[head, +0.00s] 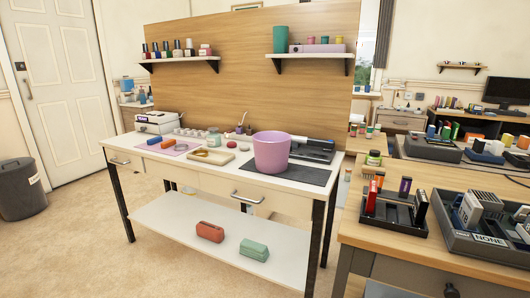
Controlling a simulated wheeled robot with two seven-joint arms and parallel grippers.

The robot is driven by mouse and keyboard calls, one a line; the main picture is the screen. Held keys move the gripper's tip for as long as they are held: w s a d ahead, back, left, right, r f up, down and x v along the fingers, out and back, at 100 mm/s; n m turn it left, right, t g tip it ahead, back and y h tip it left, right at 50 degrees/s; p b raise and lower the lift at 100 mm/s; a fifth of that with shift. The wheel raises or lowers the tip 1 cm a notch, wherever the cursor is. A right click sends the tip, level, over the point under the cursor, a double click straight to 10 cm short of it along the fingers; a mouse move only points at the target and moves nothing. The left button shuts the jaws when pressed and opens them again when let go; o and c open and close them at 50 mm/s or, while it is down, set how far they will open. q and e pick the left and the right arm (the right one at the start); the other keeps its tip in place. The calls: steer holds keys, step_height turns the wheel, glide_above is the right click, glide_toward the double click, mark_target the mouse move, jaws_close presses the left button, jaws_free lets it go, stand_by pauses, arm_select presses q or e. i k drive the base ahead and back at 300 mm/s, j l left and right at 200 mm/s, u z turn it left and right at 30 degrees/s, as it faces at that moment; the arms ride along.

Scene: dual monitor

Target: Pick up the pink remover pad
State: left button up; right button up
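I cannot make out for certain which thing is the pink remover pad. A flat pink-lilac mat (181,149) lies on the left part of the white table (147,159), with a blue block (155,141) and an orange-red block (168,144) on it. A small pink-and-white item (205,50) stands at the right end of the left wall shelf. A large pink pot (271,153) stands on a dark mat (309,175) at the table's right. Neither of my grippers is in view.
A wooden board (212,154) and small jars (214,138) fill the table's middle. A red-brown case (210,231) and a green case (254,249) lie on the low shelf (175,225). Another table (365,233) with dark trays stands at right.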

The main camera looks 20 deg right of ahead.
mark_target(231, 145)
steer(key=i+j+u, duration=0.1)
steer(key=i, duration=1.5)
